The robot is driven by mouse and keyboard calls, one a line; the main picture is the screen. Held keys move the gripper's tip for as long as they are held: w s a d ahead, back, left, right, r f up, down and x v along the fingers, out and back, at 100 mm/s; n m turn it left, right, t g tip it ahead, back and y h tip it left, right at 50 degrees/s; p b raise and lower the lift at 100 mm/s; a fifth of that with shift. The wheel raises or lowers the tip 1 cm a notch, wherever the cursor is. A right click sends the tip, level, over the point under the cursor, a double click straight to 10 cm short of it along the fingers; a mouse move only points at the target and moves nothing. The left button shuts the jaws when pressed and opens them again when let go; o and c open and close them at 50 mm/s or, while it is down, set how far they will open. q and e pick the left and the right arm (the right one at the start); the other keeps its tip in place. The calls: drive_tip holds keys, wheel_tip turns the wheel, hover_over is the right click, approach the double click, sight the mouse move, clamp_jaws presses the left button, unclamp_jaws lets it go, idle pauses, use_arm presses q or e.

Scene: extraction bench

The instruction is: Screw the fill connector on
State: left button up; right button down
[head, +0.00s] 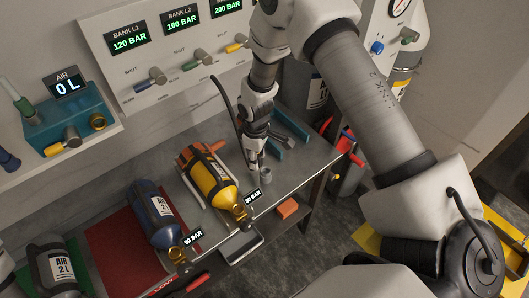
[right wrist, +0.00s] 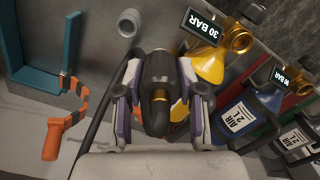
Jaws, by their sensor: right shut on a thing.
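My right gripper (head: 255,163) hangs over the bench, to the right of the yellow cylinder. In the right wrist view it is shut on the fill connector (right wrist: 157,75), a dark body with a brass tip. A black hose (head: 224,98) runs beside the gripper. The yellow cylinder (head: 211,181) lies on the bench with its brass valve (head: 238,211) toward the front. Its gauge (head: 253,197) reads 30 BAR. In the right wrist view the brass valve outlet (right wrist: 237,40) is apart from the connector. My left gripper is not in view.
A blue cylinder (head: 156,213) with a 90 BAR gauge lies on a red mat (head: 112,244). A small grey cylindrical piece (head: 266,175) stands near the gripper. An orange block (head: 287,208) sits below the bench top. The bank panel (head: 107,48) is behind.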

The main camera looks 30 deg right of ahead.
drive_tip(key=s+a+b, duration=0.6)
drive_tip(key=a+b, duration=0.2)
drive_tip(key=a, duration=0.3)
drive_tip(key=shift+s, duration=0.25)
idle(0.5)
drive_tip(key=shift+a, duration=0.1)
wheel_tip(320, 180, down, 2)
drive_tip(key=shift+b, duration=1.1)
